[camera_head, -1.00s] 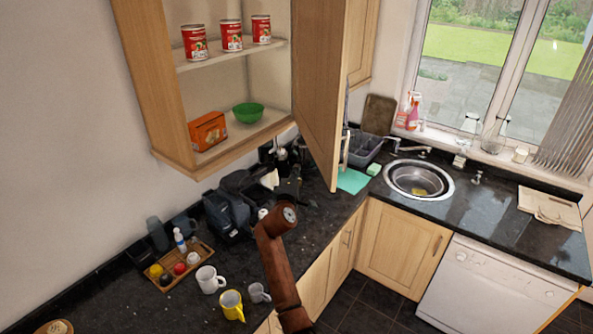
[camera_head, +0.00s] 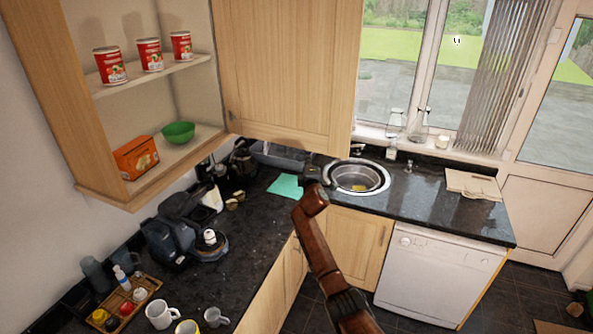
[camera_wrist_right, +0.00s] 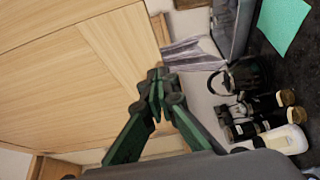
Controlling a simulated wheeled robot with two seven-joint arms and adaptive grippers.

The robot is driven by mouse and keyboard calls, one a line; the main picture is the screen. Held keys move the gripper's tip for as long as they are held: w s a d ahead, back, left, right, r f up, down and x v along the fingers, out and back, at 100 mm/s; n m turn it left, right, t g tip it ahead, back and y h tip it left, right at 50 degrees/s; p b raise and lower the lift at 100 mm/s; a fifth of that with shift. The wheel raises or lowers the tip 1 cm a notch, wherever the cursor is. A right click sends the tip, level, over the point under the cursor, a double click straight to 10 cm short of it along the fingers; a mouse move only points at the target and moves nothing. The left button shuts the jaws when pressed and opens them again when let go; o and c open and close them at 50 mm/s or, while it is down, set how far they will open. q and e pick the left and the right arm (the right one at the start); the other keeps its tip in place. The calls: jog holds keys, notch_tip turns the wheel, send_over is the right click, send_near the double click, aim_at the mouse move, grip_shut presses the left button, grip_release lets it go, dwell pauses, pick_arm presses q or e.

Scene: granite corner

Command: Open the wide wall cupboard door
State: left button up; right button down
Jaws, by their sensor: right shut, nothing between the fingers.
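The wide wall cupboard (camera_head: 105,200) is open at the upper left of the head view. Its light wood door (camera_head: 285,75) is swung far out to the right, with its broad face toward me. My right gripper (camera_head: 312,175) is just below the door's lower edge in the head view, in front of the sink. In the right wrist view the gripper (camera_wrist_right: 158,85) is shut and empty, with pale wood panels (camera_wrist_right: 70,85) close beside it. I cannot tell whether it touches them. My left gripper is out of view.
Red tins (camera_head: 150,56), a green bowl (camera_head: 178,132) and an orange box (camera_head: 136,158) stand inside the cupboard. Below, the dark counter (camera_head: 250,230) holds a black appliance (camera_head: 172,232), mugs (camera_head: 162,315) and a tray (camera_head: 125,305). A sink (camera_head: 357,177) lies under the window.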

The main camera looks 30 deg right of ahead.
jog(key=shift+w+d, duration=0.3)
jog(key=shift+d, duration=0.3)
jog(key=shift+w+d, duration=0.35)
jog(key=shift+d, duration=0.3)
jog(key=shift+w+d, duration=0.3)
jog(key=shift+d, duration=0.3)
jog(key=shift+s, duration=0.1)
